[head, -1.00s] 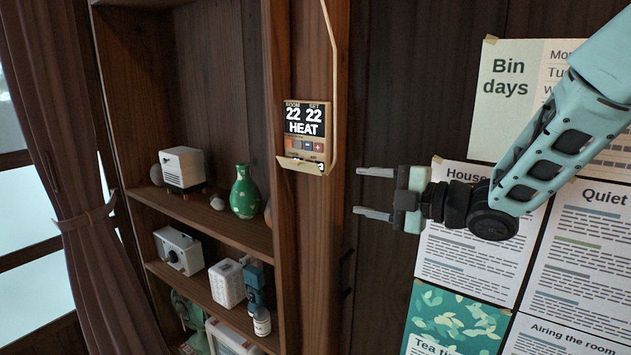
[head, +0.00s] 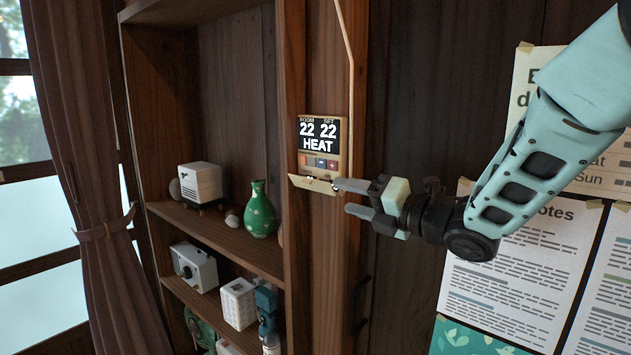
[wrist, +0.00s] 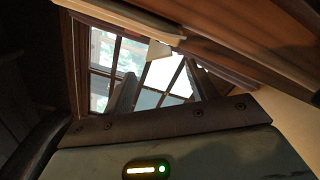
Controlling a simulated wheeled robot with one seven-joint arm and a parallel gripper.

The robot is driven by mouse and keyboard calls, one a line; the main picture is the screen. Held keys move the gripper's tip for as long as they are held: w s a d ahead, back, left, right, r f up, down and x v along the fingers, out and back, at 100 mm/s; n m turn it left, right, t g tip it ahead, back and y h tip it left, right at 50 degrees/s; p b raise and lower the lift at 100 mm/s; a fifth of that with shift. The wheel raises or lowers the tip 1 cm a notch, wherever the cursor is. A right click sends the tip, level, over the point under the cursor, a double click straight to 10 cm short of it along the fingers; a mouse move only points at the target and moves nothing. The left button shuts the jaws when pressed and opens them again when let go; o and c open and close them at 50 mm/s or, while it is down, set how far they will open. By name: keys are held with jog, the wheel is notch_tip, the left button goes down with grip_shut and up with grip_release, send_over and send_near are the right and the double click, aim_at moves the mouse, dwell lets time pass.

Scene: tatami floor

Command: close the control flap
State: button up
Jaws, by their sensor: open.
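My gripper (head: 342,196) is open and empty, to the right of the flap. Its upper fingertip lies at the flap's right end in the head view; I cannot tell whether they touch. In the wrist view a beige piece, seemingly the flap (wrist: 159,49), shows just beyond and between the two fingers (wrist: 162,92).
A wooden shelf unit (head: 215,238) with a green vase (head: 259,210) and several small items stands left of the panel's post. Paper notices (head: 510,270) hang on the wall to the right.

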aim_at(315, 189)
jog(key=p+x, duration=0.3)
jog(key=x, duration=0.6)
jog(key=c, duration=1)
jog(key=shift+f, duration=0.1)
